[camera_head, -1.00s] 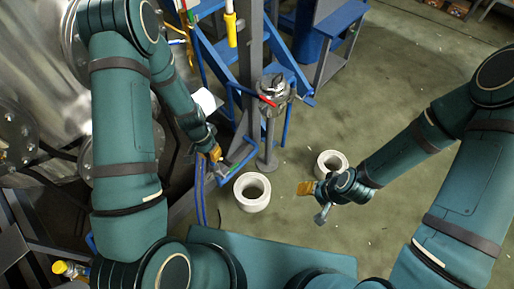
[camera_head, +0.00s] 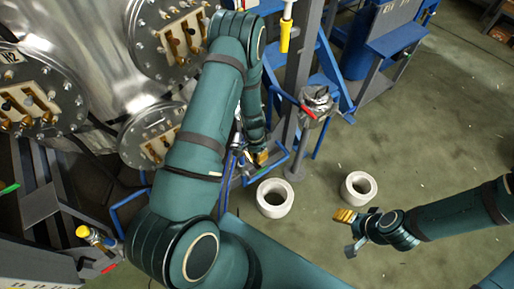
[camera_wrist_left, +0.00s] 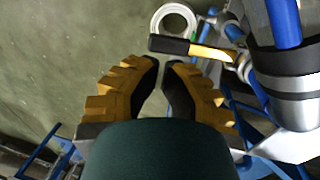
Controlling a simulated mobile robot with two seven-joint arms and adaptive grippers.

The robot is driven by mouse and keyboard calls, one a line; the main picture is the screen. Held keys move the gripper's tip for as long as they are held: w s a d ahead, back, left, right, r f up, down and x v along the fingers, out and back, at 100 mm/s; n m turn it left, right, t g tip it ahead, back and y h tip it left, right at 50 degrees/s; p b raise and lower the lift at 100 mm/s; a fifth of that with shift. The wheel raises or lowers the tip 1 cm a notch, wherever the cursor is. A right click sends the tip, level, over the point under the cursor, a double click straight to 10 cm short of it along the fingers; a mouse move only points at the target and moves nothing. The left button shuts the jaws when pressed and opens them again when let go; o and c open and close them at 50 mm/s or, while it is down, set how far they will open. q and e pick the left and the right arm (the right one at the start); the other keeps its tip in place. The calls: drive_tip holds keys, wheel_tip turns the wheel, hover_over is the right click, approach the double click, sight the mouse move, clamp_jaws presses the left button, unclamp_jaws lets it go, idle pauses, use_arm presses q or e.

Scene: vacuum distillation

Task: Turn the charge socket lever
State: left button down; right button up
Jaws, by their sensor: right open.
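A lever with a yellow arm and black grip (camera_wrist_left: 172,45) sticks out from a metal fitting beside blue pipes in the left wrist view. It lies just beyond my left gripper (camera_wrist_left: 163,65). Those fingertips are close together with a narrow empty gap, apart from the lever in the picture. In the head view my left gripper (camera_head: 260,158) hangs beside the blue frame, mostly hidden by my own arm. I cannot tell whether this lever is the charge socket's. My right gripper (camera_head: 346,232) is open and empty above the floor at right.
A metal post with a flanged top (camera_head: 318,97) and a red lever (camera_head: 307,112) stands by the blue frame. Two white rings (camera_head: 275,198) (camera_head: 358,188) are on the floor. The steel vessel (camera_head: 95,45) with flanged ports fills the left.

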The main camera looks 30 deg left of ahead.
sight(252, 160)
use_arm(q)
drive_tip(key=shift+s+d+f, duration=0.1)
drive_tip(key=shift+d+f, duration=0.05)
drive_tip(key=shift+f, duration=0.75)
drive_tip(key=shift+d+f, duration=0.1)
drive_tip(key=shift+f, duration=0.8)
use_arm(e)
drive_tip(key=shift+s+f, duration=0.1)
drive_tip(key=shift+f, duration=0.2)
use_arm(q)
drive_tip(key=shift+d+f+b, duration=0.1)
drive_tip(key=shift+f+b, duration=0.05)
drive_tip(key=shift+b, duration=0.2)
use_arm(e)
drive_tip(key=shift+f, duration=0.1)
